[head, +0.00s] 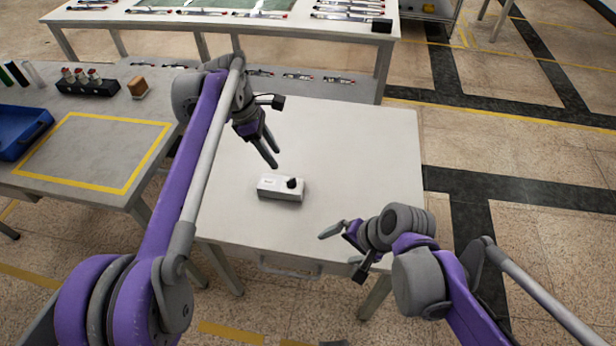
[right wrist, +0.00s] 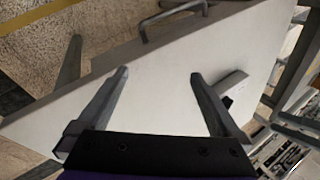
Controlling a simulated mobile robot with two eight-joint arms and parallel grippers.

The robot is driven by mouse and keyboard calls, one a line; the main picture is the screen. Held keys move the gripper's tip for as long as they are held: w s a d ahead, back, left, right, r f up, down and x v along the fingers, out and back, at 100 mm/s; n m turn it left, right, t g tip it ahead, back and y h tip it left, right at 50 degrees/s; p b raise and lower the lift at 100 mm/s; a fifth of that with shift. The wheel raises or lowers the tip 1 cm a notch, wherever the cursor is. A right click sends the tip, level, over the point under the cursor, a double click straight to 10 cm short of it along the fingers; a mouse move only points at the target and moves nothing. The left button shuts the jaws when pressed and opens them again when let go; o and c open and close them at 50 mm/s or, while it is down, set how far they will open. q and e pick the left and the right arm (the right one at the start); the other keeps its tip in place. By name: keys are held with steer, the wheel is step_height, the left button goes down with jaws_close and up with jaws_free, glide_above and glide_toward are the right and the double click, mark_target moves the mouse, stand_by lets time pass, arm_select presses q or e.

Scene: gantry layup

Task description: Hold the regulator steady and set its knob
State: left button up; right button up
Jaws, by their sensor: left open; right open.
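The regulator (head: 275,189) is a small white box with a label on its left part. Its black knob (head: 292,183) stands on the right part of its top. It lies on the white table (head: 360,140). My left gripper (head: 270,156) is open, above and behind the regulator, apart from it. My right gripper (head: 335,228) is open and empty, to the right and in front of the regulator. In the right wrist view the right gripper (right wrist: 155,85) has its fingers spread, and the regulator (right wrist: 232,82) shows just beyond the right finger, partly hidden.
A side table at left holds a blue bin (head: 22,132), a yellow-outlined area (head: 95,152), a black holder (head: 87,85) and a brown block (head: 138,87). A long table (head: 230,20) with several tools stands behind. The white table is otherwise clear.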

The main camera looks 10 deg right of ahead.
mark_target(278, 183)
steer(key=w+a+m+y, duration=0.1)
steer(key=w+m, duration=0.1)
steer(key=w, duration=0.1)
steer(key=w+a+m+y, duration=0.1)
steer(key=w+m, duration=0.1)
steer(key=w, duration=0.2)
steer(key=w+a+m+y, duration=0.1)
steer(key=w+m+y, duration=0.1)
steer(key=w+m, duration=0.1)
steer(key=shift+w+a+r, duration=0.15)
steer(key=shift+a+r, duration=0.2)
steer(key=w+m+y, duration=0.1)
steer(key=w+m, duration=0.1)
steer(key=w, duration=0.1)
steer(key=w+m+y, duration=0.2)
steer(key=w, duration=0.1)
steer(key=w+m+y, duration=0.1)
steer(key=w+m, duration=0.1)
steer(key=w, duration=0.1)
steer(key=shift+w+a+f+m+t+y, duration=0.2)
steer(key=shift+a+m+t+y, duration=0.1)
steer(key=shift+a+y, duration=0.1)
steer(key=x, duration=1)
steer(key=shift+a+f, duration=0.15)
steer(key=shift+a, duration=0.15)
